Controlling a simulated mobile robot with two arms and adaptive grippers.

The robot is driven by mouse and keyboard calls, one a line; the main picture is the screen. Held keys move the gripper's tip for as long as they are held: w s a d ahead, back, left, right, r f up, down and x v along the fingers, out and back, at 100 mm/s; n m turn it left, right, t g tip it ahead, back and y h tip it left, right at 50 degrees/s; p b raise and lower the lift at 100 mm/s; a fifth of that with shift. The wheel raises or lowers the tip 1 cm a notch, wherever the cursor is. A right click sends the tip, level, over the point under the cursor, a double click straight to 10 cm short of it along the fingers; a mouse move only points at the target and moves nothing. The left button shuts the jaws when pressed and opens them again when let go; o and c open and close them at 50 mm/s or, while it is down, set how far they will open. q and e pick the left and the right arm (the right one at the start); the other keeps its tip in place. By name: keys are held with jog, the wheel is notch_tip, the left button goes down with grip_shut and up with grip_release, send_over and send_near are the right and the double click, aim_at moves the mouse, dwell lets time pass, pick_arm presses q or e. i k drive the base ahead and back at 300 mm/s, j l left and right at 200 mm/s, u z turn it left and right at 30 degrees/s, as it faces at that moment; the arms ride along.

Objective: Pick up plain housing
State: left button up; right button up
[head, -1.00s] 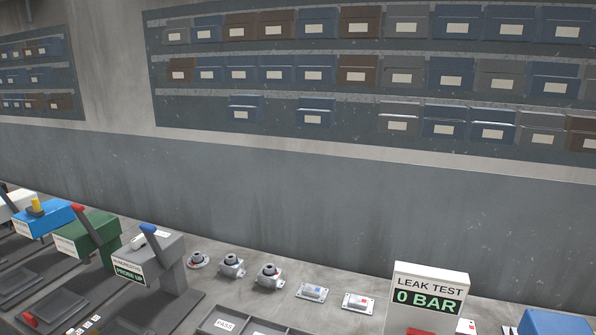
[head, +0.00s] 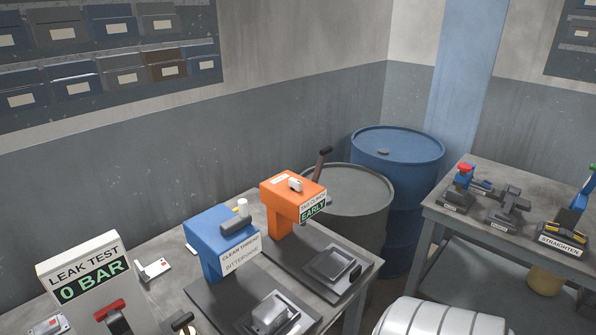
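I cannot make out a part that is clearly the plain housing. A grey blocky metal part (head: 269,314) sits in the fixture in front of the blue machine marked "CLEAN THREAD" (head: 222,240), near the bottom edge; I cannot tell whether it is a housing. A small part at the bottom, beside the leak tester, is cut off by the frame edge. Neither of my grippers is in view.
The leak test box (head: 88,272) reads "0 BAR". An orange machine (head: 291,205) reading "EARLY" stands near the bench's right end. A grey drum (head: 345,200) and a blue drum (head: 398,185) stand behind. A second table (head: 455,220) at right holds several tools.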

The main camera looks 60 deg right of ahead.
aim_at(267, 317)
jog(key=z, duration=1.45)
